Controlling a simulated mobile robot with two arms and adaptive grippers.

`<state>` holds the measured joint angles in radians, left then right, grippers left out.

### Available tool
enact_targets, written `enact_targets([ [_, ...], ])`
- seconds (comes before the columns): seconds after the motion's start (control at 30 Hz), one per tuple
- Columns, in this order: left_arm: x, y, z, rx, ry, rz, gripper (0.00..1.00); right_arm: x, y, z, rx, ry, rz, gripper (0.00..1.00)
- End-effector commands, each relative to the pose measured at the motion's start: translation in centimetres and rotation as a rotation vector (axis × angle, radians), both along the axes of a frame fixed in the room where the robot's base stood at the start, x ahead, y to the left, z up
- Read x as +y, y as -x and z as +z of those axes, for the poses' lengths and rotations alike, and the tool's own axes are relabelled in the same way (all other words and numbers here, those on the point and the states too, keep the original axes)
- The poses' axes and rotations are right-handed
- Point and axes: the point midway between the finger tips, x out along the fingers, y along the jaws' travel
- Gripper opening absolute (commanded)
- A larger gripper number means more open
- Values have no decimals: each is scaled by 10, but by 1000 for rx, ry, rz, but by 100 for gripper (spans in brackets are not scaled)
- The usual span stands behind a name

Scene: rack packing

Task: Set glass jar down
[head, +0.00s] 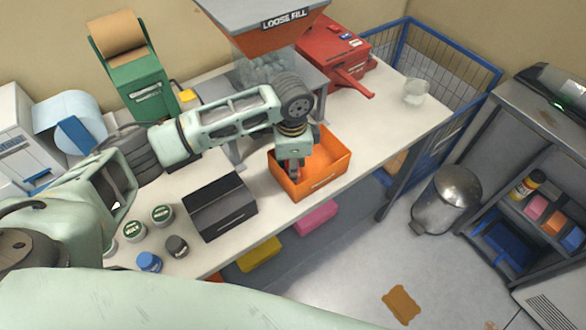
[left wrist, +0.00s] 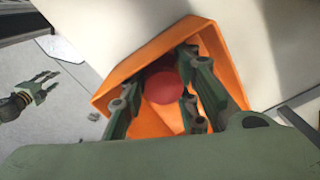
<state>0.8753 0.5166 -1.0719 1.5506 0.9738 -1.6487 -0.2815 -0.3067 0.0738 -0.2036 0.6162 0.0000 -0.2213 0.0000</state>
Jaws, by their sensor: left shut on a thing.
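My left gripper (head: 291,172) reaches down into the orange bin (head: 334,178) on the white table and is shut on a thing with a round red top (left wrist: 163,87). The red top shows between the fingers in the left wrist view (left wrist: 157,100); the body below it is hidden, so I cannot tell whether it is glass or touches the bin floor. A clear glass vessel (head: 415,92) stands apart near the table's right end. My right gripper (left wrist: 46,84) appears small in the left wrist view, above the floor, its fingers apart and empty.
A black box (head: 220,207) stands left of the bin, with several small jars (head: 162,214) beyond it. The loose-fill hopper (head: 262,30) and a red machine (head: 335,55) stand behind. Bare table (head: 385,125) lies right of the bin.

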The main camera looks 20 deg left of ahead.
Motion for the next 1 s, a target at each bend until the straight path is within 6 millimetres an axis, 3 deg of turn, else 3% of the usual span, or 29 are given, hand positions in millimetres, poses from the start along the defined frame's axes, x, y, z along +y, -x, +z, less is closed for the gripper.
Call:
enact_targets([
  [0.17,0,0,-19,1,0,1,0,-3,-8,6,-11,3,0,40],
  [0.53,0,0,-24,1,0,0,0,-7,-10,6,-15,7,-3,40],
  [0.57,0,0,-24,1,0,0,30,-7,-10,6,-15,8,-3,40],
  [0.6,0,0,-24,1,0,0,34,-7,-10,6,-15,8,-3,40],
  [1.0,0,0,-20,-1,0,0,37,-7,-9,5,-14,8,-2,40],
])
